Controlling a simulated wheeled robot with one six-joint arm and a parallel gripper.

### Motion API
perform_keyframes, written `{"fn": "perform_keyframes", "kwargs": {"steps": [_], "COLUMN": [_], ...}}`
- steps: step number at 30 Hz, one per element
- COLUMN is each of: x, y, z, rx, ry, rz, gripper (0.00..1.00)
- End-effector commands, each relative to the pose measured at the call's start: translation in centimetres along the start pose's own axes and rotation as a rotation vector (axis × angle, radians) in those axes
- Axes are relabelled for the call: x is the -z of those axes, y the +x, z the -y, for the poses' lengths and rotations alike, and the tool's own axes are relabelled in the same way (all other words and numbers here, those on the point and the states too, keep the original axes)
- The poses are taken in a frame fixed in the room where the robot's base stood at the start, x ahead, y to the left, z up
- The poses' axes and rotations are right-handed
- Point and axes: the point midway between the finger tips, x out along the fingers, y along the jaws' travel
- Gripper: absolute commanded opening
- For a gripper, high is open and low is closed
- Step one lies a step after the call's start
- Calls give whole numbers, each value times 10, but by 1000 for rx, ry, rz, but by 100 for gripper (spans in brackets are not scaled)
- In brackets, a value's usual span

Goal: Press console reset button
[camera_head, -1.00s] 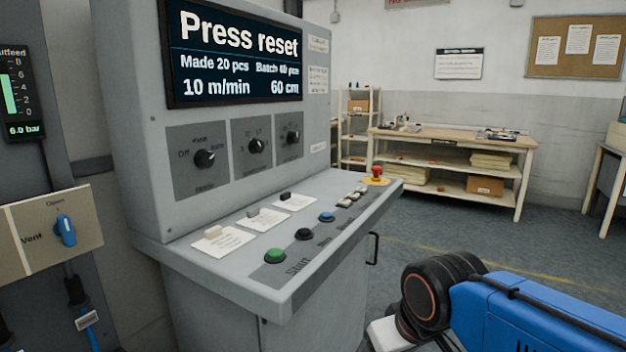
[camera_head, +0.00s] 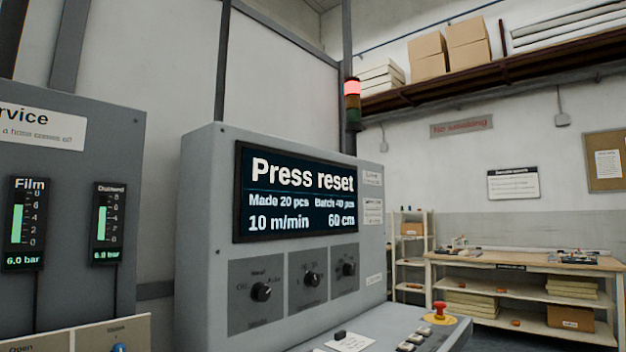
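The grey console (camera_head: 205,250) stands in the middle of the head view. Its screen (camera_head: 296,195) reads "Press reset", "Made 20 pcs", "Batch 40 pcs", "10 m/min" and "60 cm". Three black rotary knobs (camera_head: 312,279) sit on the panel below the screen. The nearer desk buttons, green, black and blue a second ago, are below the picture. My gripper is not in view.
A signal tower (camera_head: 352,100) behind the console glows red on top. Two gauges (camera_head: 108,225) at left read about 6 bar. A workbench (camera_head: 520,262) and a shelf rack (camera_head: 410,250) stand at the back right. Boxes lie on a high shelf (camera_head: 450,95).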

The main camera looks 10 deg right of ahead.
Motion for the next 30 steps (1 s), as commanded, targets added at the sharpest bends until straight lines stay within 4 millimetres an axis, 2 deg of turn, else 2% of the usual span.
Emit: {"fn": "perform_keyframes", "kwargs": {"steps": [8, 11, 15, 17, 30], "x": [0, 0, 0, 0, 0], "y": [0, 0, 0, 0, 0], "z": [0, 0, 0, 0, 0], "rx": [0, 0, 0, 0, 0], "ry": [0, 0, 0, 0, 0], "rz": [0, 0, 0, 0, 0], "gripper": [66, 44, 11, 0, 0]}}
